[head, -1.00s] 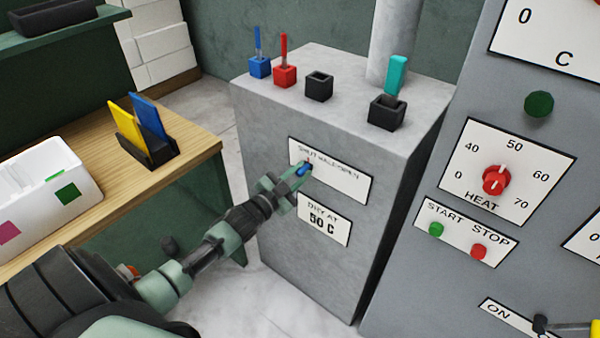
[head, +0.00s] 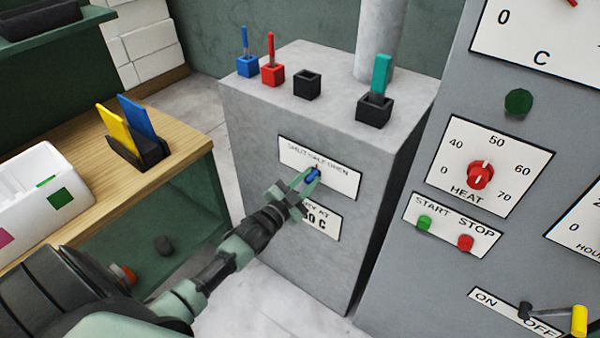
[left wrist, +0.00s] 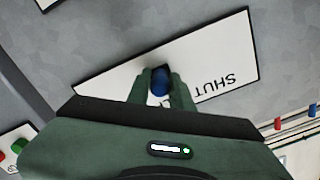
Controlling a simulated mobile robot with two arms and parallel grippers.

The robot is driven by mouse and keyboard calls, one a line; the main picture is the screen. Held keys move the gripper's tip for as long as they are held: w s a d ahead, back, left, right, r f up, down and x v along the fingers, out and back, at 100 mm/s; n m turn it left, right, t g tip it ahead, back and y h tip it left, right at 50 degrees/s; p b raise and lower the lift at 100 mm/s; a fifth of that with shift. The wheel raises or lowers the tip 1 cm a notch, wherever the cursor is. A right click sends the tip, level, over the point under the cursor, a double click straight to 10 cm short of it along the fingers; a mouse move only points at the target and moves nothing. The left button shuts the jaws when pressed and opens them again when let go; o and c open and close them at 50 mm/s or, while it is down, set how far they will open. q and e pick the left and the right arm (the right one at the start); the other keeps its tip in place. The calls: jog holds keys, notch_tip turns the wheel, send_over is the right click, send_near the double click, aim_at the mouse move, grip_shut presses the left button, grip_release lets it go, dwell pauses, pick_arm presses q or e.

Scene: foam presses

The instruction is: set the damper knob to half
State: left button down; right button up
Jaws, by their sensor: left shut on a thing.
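The damper plate (head: 340,184), white and lettered SHUT HALF OPEN, is on the front of the grey cabinet. The small blue damper knob (head: 313,175) stands out from it near the plate's middle, below the HALF lettering. My left gripper (head: 309,182) reaches up from the lower left and is shut on the knob. In the left wrist view the blue knob (left wrist: 160,82) sits between the two green fingers, with SHUT upside down to its right. The fingers and gripper body hide part of the plate there, so the exact setting is hard to read. My right gripper is not in view.
Just below is a DRY AT 50 C label (head: 325,228), partly covered by my gripper. Blue, red and black holders (head: 307,85) stand on the cabinet top. A heat panel (head: 510,155) is at right, a wooden bench (head: 185,130) at left.

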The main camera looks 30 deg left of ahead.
pick_arm(q)
jog(key=shift+a+f, duration=0.1)
jog(key=c, duration=1.3)
grip_release()
jog(key=shift+o, duration=0.2)
jog(key=s+b, duration=0.1)
jog(key=s, duration=0.7)
jog(key=shift+a, duration=0.3)
jog(key=shift+w, duration=0.1)
jog(key=s+d+f+n+g+y, duration=0.1)
jog(key=s+f+g, duration=0.3)
jog(key=f, duration=0.7)
jog(key=s+f+n+g, duration=0.1)
jog(key=s+f+g, duration=0.1)
jog(key=s+f, duration=0.65)
jog(key=s+d+f+n+g+y, duration=0.1)
jog(key=s+f+n+g, duration=0.15)
jog(key=f, duration=1.05)
jog(key=s+d+f+g, duration=0.2)
jog(key=s+f, duration=0.3)
jog(key=s, duration=0.5)
jog(key=s+d+f+g, duration=0.2)
jog(key=s+f, duration=0.3)
jog(key=s, duration=0.4)
jog(key=s+d+f+g, duration=0.2)
jog(key=s+f+g, duration=0.2)
jog(key=s, duration=0.6)
jog(key=shift+s+d+f+n, duration=0.3)
jog(key=shift+d+f+n, duration=0.1)
jog(key=shift+f, duration=0.5)
